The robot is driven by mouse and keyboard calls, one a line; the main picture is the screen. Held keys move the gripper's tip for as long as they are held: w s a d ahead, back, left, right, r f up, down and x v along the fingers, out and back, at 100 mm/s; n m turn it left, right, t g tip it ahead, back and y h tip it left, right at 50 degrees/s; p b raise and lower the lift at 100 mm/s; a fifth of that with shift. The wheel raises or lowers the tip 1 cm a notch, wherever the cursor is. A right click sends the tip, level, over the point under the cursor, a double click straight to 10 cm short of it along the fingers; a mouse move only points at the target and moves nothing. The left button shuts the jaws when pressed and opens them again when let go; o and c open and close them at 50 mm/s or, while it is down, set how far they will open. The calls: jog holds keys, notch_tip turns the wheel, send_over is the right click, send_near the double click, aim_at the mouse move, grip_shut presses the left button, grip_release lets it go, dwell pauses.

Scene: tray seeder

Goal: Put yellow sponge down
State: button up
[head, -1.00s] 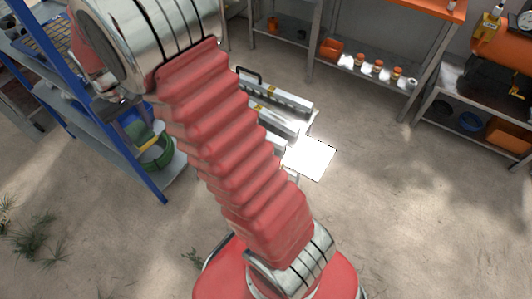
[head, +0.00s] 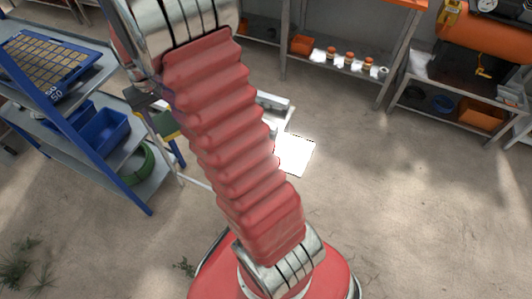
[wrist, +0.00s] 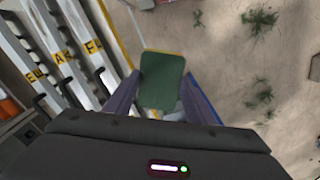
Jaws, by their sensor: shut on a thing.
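The sponge (wrist: 163,80) is a block with a dark green face and thin yellow edges. My gripper (wrist: 160,92) is shut on it, with one finger at each side. In the head view the sponge (head: 169,128) shows small beside my arm, with its green and yellow sides visible. It is held in the air, apart from the blue shelf as far as I can tell. My gripper in the head view (head: 150,100) is partly hidden by my arm.
A blue shelf rack (head: 62,122) with a seed tray (head: 40,62), blue bins (head: 102,130) and a green hose (head: 140,165) stands at left. White rails (wrist: 58,50) lie left in the wrist view. A bench (head: 345,78) with bottles is behind. Sandy floor is open at right.

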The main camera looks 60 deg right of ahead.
jog(key=s+d+f+m, duration=0.2)
jog(key=s+d+m, duration=0.4)
jog(key=s+d, duration=0.85)
jog(key=s+d+m, duration=0.3)
jog(key=s, duration=0.6)
jog(key=s+d+f+m, duration=0.1)
jog(key=s+d+m, duration=0.2)
jog(key=s, duration=0.6)
jog(key=shift+d+f, duration=0.3)
jog(key=shift+d, duration=0.2)
jog(key=shift+s, duration=0.1)
jog(key=shift+f, duration=2.9)
jog(key=shift+f, duration=2.1)
